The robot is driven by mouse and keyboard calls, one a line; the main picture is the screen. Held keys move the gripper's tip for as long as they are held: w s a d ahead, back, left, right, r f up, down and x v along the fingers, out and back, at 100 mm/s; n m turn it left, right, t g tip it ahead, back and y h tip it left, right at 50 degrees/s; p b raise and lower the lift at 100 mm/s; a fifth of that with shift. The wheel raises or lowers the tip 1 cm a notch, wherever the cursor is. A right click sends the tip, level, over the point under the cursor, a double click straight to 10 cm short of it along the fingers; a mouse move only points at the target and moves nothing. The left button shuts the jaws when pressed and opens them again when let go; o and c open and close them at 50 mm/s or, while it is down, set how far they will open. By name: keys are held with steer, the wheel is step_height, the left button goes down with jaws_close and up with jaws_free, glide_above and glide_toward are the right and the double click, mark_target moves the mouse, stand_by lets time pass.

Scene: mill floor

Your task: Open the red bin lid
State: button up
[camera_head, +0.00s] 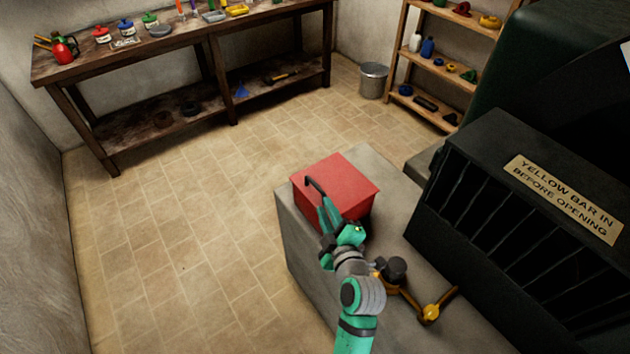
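The red bin (347,182) stands on a grey block at the middle of the head view. Its red lid looks shut, with a dark handle (315,186) along its left edge. My gripper (328,212) is at the bin's front left side, just below the handle. Its green fingers point up toward the handle and overlap the bin's front face in the picture. I cannot tell whether they touch the bin or the handle, or how far apart they are. My arm hides part of the bin's front.
A yellow bar with a black knob (396,268) lies on the grey block (300,250) right of my arm. A dark barred machine (540,220) with a sign stands at the right. A workbench, a shelf and a metal bucket (373,80) stand behind. The tiled floor at left is clear.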

mark_target(316, 184)
steer(key=x, duration=0.8)
steer(key=shift+w+a, duration=0.1)
steer(key=shift+w, duration=0.25)
steer(key=shift+w+f, duration=0.15)
steer(key=shift+w, duration=0.55)
steer(key=shift+w+a+f, duration=0.1)
steer(key=shift+w+a, duration=0.2)
jaws_close()
